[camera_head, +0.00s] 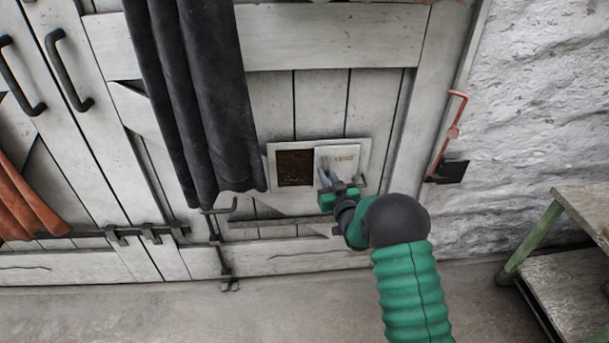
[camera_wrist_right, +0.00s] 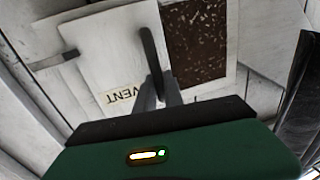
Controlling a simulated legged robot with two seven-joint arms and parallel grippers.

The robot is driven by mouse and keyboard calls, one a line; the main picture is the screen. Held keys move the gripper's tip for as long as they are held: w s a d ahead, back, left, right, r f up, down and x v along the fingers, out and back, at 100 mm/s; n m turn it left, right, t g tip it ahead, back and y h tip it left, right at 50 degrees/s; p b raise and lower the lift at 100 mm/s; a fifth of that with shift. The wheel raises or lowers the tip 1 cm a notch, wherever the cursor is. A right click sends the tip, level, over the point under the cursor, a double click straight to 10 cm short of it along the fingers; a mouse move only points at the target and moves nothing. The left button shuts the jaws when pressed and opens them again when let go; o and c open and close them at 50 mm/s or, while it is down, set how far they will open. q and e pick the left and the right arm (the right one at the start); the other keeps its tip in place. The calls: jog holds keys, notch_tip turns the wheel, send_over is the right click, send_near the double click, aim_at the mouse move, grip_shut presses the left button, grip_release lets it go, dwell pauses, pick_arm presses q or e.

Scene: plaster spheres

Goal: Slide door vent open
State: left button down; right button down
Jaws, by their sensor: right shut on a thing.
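The door vent (camera_head: 318,145) is a pale framed opening low in the white plank door. Its sliding panel (camera_head: 347,158), labelled VENT, covers the right half, and brown mesh (camera_head: 295,168) shows in the left half. In the right wrist view the panel (camera_wrist_right: 100,55) and the speckled mesh (camera_wrist_right: 195,40) lie side by side, with a dark upright handle (camera_wrist_right: 150,50) at the panel's edge. My right gripper (camera_head: 325,170) is at the panel's left edge; its fingers (camera_wrist_right: 158,92) are shut on the handle. My left gripper is not in view.
A dark hanging cloth (camera_head: 205,100) covers the door left of the vent. A red lever (camera_head: 452,132) is on the right by the rough wall. A wooden bench (camera_head: 570,280) with green legs stands at the right. Floor before the door is clear.

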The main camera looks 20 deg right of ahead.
jog(key=shift+s+d, duration=0.1)
jog(key=shift+d, duration=0.3)
jog(key=c, duration=1.6)
grip_release()
jog(key=shift+o, duration=0.7)
jog(key=shift+d, duration=0.15)
